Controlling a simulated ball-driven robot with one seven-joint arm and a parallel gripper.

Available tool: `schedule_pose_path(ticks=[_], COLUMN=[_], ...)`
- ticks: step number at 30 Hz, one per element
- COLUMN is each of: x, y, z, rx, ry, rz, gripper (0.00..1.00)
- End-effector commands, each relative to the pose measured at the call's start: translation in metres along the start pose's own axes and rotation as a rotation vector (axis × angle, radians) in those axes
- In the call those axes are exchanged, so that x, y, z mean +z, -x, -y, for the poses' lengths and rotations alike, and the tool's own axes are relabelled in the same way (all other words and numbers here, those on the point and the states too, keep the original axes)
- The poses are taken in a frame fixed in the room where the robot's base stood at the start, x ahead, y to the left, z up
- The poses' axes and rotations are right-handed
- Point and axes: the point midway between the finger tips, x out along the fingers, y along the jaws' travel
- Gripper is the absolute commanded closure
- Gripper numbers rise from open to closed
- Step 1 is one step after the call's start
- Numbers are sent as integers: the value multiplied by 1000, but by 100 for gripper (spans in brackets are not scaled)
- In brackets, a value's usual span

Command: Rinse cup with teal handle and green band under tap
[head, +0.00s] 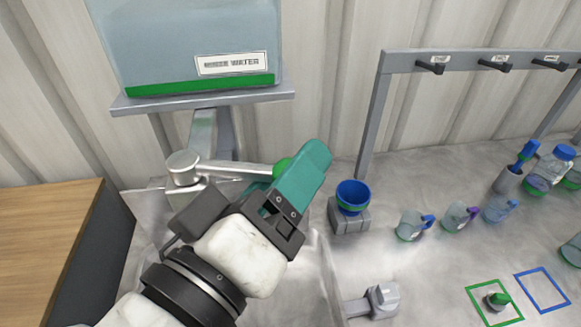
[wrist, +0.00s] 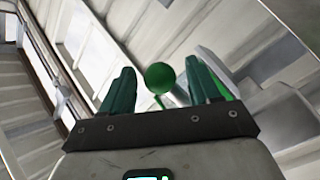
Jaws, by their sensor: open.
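My gripper (head: 312,155), with teal fingers, is open beside the tap (head: 235,167), under the water tank (head: 205,45). In the wrist view a green ball knob (wrist: 160,77) shows between the fingers of my gripper (wrist: 160,68); I cannot tell if they touch it. In the head view the knob (head: 282,166) is partly hidden behind the fingers. I cannot make out a teal handle on any cup. One clear cup (head: 408,228) has a green band low down and a handle that looks blue. Another clear cup with green (head: 573,250) is cut off at the right edge.
A blue bowl (head: 353,194) sits on a grey block (head: 348,219). Purple-handled (head: 459,216) and blue-handled (head: 497,208) cups stand further right. A hook rack (head: 400,62) stands behind. Green (head: 473,292) and blue (head: 528,275) outlines mark the counter. A wooden top (head: 45,225) lies left.

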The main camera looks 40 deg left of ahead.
Motion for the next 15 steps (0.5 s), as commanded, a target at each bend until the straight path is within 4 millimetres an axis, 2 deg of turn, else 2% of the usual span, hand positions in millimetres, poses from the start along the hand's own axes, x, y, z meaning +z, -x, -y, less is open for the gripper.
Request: schedule_pose_path(ticks=[9, 15], x=[1, 0], y=[60, 88], z=[1, 0], rx=[-1, 1], ry=[-4, -3], rz=[-5, -3], gripper=[39, 39])
